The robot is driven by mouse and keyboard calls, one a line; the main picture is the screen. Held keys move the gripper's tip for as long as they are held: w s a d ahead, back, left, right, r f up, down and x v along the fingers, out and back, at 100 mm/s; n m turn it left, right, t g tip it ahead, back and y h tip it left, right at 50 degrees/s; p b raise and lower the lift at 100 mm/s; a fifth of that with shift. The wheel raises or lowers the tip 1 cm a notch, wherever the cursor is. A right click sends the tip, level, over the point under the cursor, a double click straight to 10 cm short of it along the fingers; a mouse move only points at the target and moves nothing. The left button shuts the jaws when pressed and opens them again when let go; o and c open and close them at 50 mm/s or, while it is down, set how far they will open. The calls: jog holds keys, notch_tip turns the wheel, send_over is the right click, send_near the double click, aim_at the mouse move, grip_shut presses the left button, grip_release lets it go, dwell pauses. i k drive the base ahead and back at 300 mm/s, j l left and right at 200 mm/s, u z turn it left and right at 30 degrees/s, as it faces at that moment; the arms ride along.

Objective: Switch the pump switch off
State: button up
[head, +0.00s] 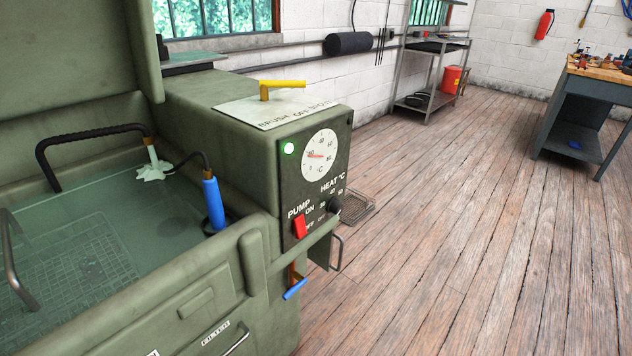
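The pump switch (299,227) is a small red rocker on the dark control panel (318,150) at the end of a green parts washer (215,115). It sits under the word PUMP, with ON printed above right of it and OFF below right. I cannot tell clearly which way the rocker is tipped. A green lamp (289,148) glows at the panel's upper left. A round dial (319,156) and a black HEAT knob (335,205) share the panel. My gripper is not in view.
The washer's basin (110,240) holds liquid, a blue-handled brush (213,203) and a black hose (90,135). A yellow lever (283,84) is on top; a blue-handled valve (295,288) hangs below the panel. The wooden floor (450,220) to the right is clear. A workbench (580,110) stands beyond.

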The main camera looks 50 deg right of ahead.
aim_at(299, 227)
jog(key=z, duration=1.05)
